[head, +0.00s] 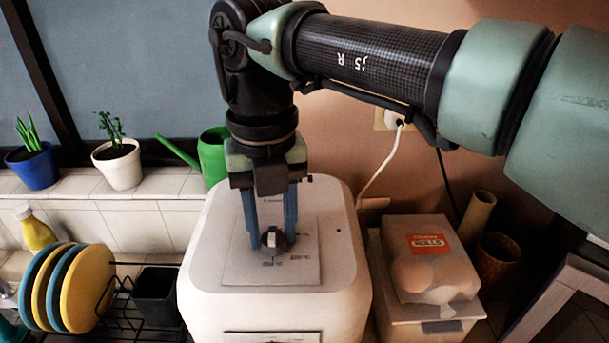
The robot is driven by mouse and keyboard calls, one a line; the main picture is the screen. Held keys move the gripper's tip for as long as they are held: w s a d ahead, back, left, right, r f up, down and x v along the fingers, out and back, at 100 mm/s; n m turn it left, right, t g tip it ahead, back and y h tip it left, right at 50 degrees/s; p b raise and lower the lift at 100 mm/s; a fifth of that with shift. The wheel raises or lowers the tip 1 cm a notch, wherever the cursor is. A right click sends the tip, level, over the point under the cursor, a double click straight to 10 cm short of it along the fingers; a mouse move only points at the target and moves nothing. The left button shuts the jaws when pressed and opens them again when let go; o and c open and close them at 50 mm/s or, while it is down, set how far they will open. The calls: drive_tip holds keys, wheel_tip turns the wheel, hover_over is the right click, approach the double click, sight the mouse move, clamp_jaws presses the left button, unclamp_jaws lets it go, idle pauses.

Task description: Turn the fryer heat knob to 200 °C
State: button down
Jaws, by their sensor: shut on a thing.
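The white fryer (205,285) stands in the lower middle of the head view, with a pale square dial panel (238,270) on its top. A small dark knob (271,238) sits on that panel. My gripper (271,240) reaches straight down from above, with its two blue fingers on either side of the knob and closed on it. The panel's printed marks are too small to read, so the knob's setting cannot be told. Part of the panel behind the fingers is hidden.
A dish rack with colored plates (88,285) and a black cup (157,297) stand close on the left. An egg carton (428,255) on a box is close on the right. A green watering can (213,155) and potted plants line the ledge behind.

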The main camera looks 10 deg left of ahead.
sight(272, 230)
drive_tip(key=shift+c, duration=2.3)
unclamp_jaws()
wheel_tip(272, 230, up, 13)
drive_tip(key=p, duration=1)
